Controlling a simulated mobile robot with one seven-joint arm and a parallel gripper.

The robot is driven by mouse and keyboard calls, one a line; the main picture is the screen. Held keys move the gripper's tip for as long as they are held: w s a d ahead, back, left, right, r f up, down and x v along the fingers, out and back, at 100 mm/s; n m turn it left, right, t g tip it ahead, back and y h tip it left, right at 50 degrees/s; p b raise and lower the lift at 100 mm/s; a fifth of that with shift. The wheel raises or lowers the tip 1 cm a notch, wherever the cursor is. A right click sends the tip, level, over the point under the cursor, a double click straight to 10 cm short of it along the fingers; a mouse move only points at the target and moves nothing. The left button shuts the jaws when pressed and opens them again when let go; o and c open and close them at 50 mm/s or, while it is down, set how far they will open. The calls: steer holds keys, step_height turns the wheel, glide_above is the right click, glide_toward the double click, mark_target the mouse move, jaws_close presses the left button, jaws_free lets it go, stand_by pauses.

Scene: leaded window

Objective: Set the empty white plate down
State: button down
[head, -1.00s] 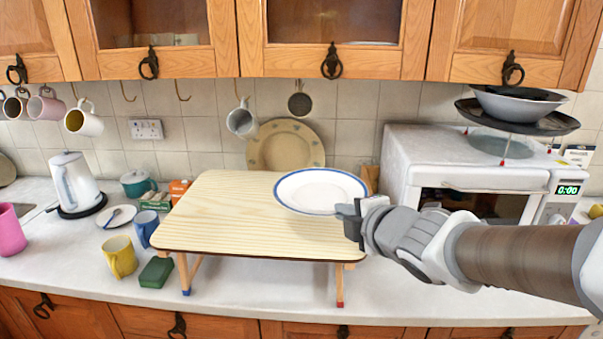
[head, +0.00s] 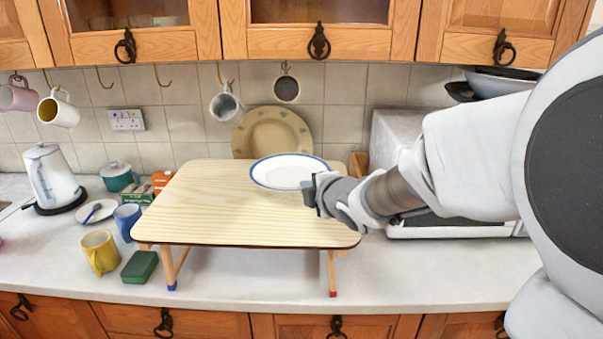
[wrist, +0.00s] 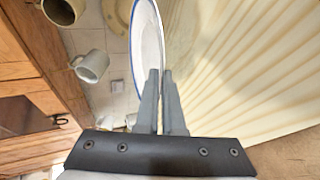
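The white plate (head: 286,172) has a blue rim and is empty. It is over the back right part of a small wooden folding table (head: 220,215). My gripper (head: 308,190) is at the plate's right front edge. In the wrist view the plate (wrist: 150,45) stands edge-on between the two fingers of my gripper (wrist: 161,82), which are closed on its rim. The plate looks about level in the head view. The wrist view shows the pale striped tabletop (wrist: 230,60) beside it. I cannot tell whether the plate touches the tabletop.
The left and front of the tabletop are bare. A yellow mug (head: 100,252), a blue mug (head: 127,220) and a green block (head: 139,267) stand left of the table. A larger beige plate (head: 272,130) leans on the wall behind. A white microwave (head: 395,130) is at the right.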

mark_target(306, 216)
steer(key=shift+w+a+f, duration=0.2)
steer(key=shift+w+f, duration=0.05)
steer(key=shift+w, duration=0.25)
steer(key=shift+f+b, duration=0.3)
steer(key=shift+f, duration=1.65)
steer(key=shift+f, duration=0.1)
steer(key=c, duration=1.3)
jaws_free()
steer(key=s+d+r+m+g+h, duration=0.1)
steer(key=s+d+r+m+h, duration=0.15)
steer(key=s+d+m, duration=0.5)
steer(key=s+d+r+m+g+h, duration=0.1)
steer(key=s+d+r+m+h, duration=0.25)
steer(key=s, duration=0.65)
steer(key=s+m+g, duration=0.1)
steer(key=s+m, duration=0.2)
steer(key=s, duration=0.1)
steer(key=s+d+f+m+g, duration=0.1)
steer(key=s+m+g, duration=0.1)
steer(key=s+m, duration=0.2)
steer(key=s+f+m+g+y, duration=0.1)
steer(key=s+m+g, duration=0.1)
steer(key=s+m, duration=0.2)
steer(key=shift+s+d+p, duration=0.25)
steer(key=shift+s+p, duration=0.1)
steer(key=shift+s, duration=0.5)
